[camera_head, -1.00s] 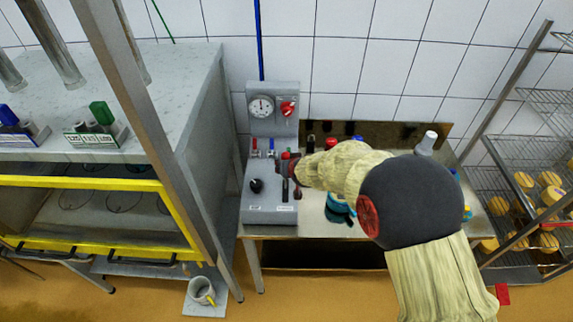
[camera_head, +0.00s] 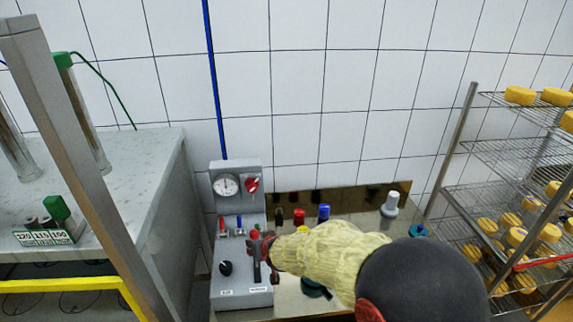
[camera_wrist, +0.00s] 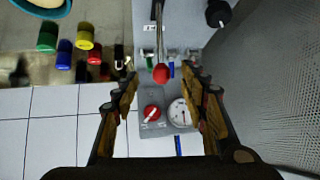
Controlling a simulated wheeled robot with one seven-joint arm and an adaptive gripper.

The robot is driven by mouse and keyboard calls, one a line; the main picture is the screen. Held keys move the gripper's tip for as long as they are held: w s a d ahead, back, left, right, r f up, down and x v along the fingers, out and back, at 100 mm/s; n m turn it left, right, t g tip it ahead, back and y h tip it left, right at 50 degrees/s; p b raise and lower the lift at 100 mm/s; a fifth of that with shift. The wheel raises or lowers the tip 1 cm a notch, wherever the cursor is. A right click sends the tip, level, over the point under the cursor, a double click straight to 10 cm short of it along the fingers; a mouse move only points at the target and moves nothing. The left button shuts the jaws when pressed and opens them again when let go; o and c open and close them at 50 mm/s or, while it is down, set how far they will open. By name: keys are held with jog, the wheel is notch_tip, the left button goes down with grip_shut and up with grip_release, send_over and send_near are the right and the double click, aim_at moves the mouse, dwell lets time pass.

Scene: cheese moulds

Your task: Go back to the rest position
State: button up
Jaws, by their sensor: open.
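My gripper (camera_head: 262,258) is in front of the grey control panel (camera_head: 240,292), partly hidden by my arm in the head view. In the wrist view my gripper (camera_wrist: 159,74) is open, its two fingers apart. A red ball on a metal rod (camera_wrist: 161,72) shows between the fingertips; I cannot tell whether it touches them. The panel carries a round gauge (camera_head: 226,186), a red rotary switch (camera_head: 252,185) and a black knob (camera_head: 225,268). The gauge (camera_wrist: 180,113) and red switch (camera_wrist: 152,113) also show between the fingers in the wrist view.
Coloured cylinders, one red (camera_head: 299,216) and one blue (camera_head: 324,211), stand on the bench right of the panel. A wire rack (camera_head: 490,150) with several yellow cheeses is at the right. A grey counter (camera_head: 130,165) and a metal post (camera_head: 70,130) are at the left.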

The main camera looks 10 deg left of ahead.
jog(key=s+d+f+g+h, duration=0.1)
jog(key=s+d+f+g, duration=0.1)
jog(key=s, duration=0.3)
jog(key=s+d+f+g, duration=0.2)
jog(key=s+f, duration=0.1)
jog(key=s, duration=0.3)
jog(key=s+d+r+m+h+b, duration=0.1)
jog(key=s+d+r+b, duration=0.3)
jog(key=s+d, duration=0.3)
jog(key=s+d+r+m+t+h+b, duration=0.1)
jog(key=s+d+r+b, duration=0.3)
jog(key=d, duration=0.9)
jog(key=s+d+r+m+h+b, duration=0.1)
jog(key=s+d+r+b, duration=0.3)
jog(key=s+d, duration=0.6)
jog(key=shift+s+d+r+m, duration=0.2)
jog(key=shift+r+m, duration=0.4)
jog(key=shift+m, duration=0.1)
jog(key=shift+c, duration=0.7)
